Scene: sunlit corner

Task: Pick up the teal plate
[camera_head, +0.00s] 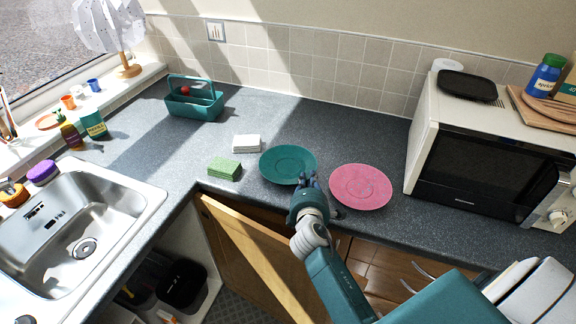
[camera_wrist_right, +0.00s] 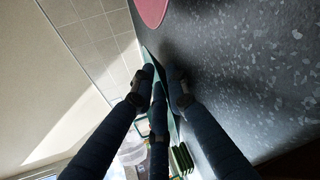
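The teal plate (camera_head: 284,160) lies on the dark speckled counter, left of the pink plate. My right gripper (camera_head: 309,181) is at the teal plate's front right rim. In the right wrist view, the fingers of my right gripper (camera_wrist_right: 160,92) reach forward close together, low over the counter. A thin teal edge of the teal plate (camera_wrist_right: 149,56) shows near their tips. The fingers hide part of the rim, so I cannot tell whether they are closed on it. My left gripper is in neither view.
The pink plate (camera_head: 360,187) lies close to the right. A green sponge (camera_head: 225,168) and a white sponge (camera_head: 246,143) lie left of the teal plate. A teal caddy (camera_head: 195,104) stands behind left, a microwave (camera_head: 480,165) at right. A cabinet door (camera_head: 262,256) stands open below.

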